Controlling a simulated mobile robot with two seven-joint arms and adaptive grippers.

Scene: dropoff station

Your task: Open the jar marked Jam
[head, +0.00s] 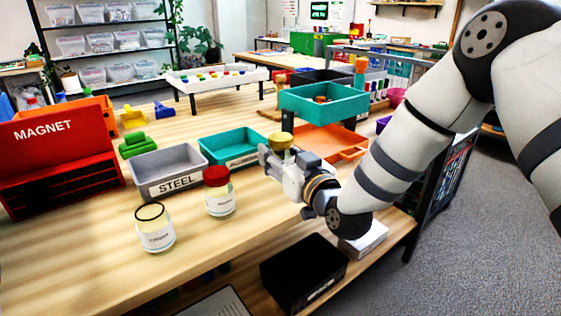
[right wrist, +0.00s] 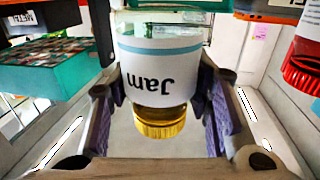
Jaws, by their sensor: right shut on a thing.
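The Jam jar is clear glass with a white label and a gold lid. In the right wrist view the Jam jar (right wrist: 160,62) appears upside down, with its gold lid on it, between the purple finger pads. In the head view its gold lid (head: 282,140) shows just above my right gripper (head: 276,162); the gripper hides most of the jar's body. My right gripper (right wrist: 163,100) is shut on the jar. My left gripper is not in view in either picture.
A red-lidded jar (head: 218,190) and a jar with a dark rim (head: 155,227) stand on the wooden table. Behind are the grey STEEL bin (head: 166,178), a teal bin (head: 232,147) and an orange tray (head: 335,146). A red MAGNET box (head: 55,155) stands left.

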